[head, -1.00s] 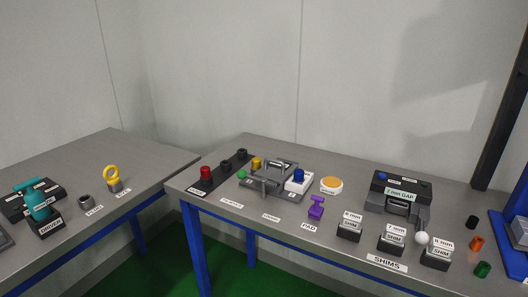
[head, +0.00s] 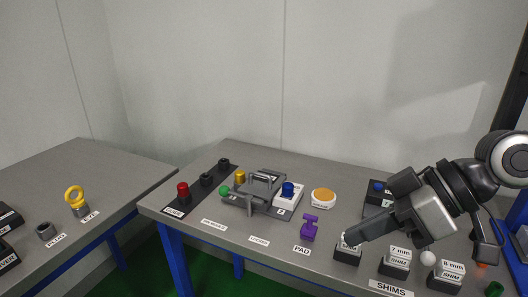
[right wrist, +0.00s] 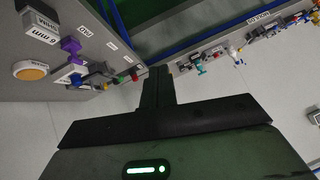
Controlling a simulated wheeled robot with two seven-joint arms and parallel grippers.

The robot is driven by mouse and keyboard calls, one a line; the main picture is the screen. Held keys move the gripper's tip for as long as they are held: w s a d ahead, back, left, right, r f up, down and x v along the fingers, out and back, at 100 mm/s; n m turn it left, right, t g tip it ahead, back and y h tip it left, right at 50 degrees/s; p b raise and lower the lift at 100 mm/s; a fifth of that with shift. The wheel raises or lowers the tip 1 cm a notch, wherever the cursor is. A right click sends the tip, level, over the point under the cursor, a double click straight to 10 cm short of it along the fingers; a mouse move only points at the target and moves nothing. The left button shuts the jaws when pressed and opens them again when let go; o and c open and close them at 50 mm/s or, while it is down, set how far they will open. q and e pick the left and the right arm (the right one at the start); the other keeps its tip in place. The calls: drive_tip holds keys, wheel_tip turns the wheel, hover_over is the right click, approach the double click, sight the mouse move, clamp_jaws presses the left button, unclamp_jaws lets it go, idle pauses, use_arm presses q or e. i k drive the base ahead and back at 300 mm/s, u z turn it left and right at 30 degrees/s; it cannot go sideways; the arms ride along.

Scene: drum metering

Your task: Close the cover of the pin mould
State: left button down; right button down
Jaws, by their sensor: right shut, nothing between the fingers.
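The pin mould appears to be the grey metal fixture (head: 237,200) near the middle of the right-hand table in the head view. A grey plate with a raised bar handle (head: 262,179) sits over it; I cannot tell how far its cover is open. My right gripper (head: 348,239) comes in from the right, fingers shut and empty. In the picture its tips overlap the leftmost shim block, well right of the mould and apart from it. Its shut fingers also show in the right wrist view (right wrist: 158,88). My left gripper is out of view.
A white block with a blue knob (head: 287,190) stands right beside the mould. Nearby are an orange-topped round pad (head: 323,197), a purple piece (head: 309,229) and a black strip with a red knob (head: 183,191). Shim blocks (head: 396,262) line the front right. The table's front edge is near.

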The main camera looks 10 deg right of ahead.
sight(262, 185)
drive_tip(key=i, duration=1.2)
